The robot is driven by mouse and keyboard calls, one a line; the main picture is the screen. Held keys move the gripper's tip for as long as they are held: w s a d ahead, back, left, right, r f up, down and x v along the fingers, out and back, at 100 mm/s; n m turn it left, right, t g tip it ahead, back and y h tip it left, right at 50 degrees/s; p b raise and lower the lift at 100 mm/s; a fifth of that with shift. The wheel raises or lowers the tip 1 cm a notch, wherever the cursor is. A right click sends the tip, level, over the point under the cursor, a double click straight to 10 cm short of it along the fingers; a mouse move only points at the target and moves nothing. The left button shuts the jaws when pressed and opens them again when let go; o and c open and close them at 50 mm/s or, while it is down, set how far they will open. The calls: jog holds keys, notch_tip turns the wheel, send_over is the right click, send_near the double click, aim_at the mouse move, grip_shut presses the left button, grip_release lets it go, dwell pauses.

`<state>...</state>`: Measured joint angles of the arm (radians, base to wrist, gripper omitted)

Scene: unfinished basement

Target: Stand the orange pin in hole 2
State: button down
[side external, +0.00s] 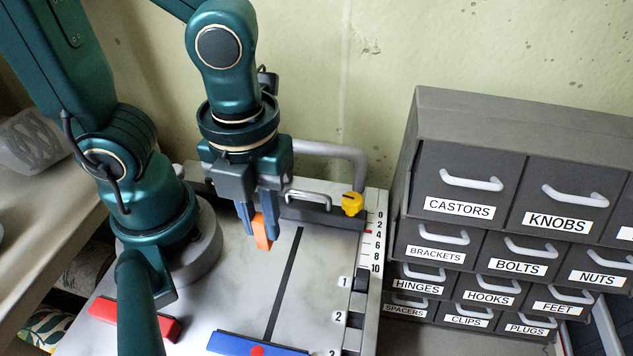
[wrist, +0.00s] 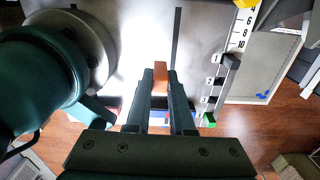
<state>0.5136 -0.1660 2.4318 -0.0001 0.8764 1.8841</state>
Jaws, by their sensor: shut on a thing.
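My gripper (side external: 260,216) is shut on the orange pin (side external: 262,234), whose lower end sticks out below the fingers. In the wrist view the pin (wrist: 160,76) shows between the fingertips (wrist: 161,100). Whether its lower end touches the pale board cannot be told. The label 2 (side external: 339,319) is on the board's right side, with a dark square (side external: 355,319) beside it; the opening of hole 2 is not clearly visible. The gripper is up and left of that label in the side view.
A yellow piece (side external: 352,204) sits by the scale at the board's back right. A red bar (side external: 134,318) and a blue bar (side external: 256,346) lie at the front. A grey drawer cabinet (side external: 470,160) stands at right. A black line (side external: 283,285) crosses clear board.

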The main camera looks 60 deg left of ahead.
jog(key=w+a+r, duration=0.3)
jog(key=a+r, duration=0.2)
jog(key=a, duration=0.2)
jog(key=w+d+n, duration=0.2)
jog(key=w, duration=0.4)
jog(key=shift+m, duration=0.8)
jog(key=s+d+f, duration=0.1)
jog(key=d+f, duration=0.2)
jog(key=d, duration=0.3)
jog(key=s+d+f, duration=0.1)
jog(key=d+f, duration=0.2)
jog(key=d, duration=0.2)
jog(key=s+d+f, duration=0.1)
jog(key=d+f, duration=0.2)
jog(key=d, duration=0.3)
jog(key=shift+s+d, duration=0.15)
jog(key=shift+d, duration=0.15)
jog(key=shift+d+f, duration=0.1)
jog(key=shift+d, duration=0.05)
jog(key=shift+f, duration=1.95)
jog(key=shift+f, duration=0.1)
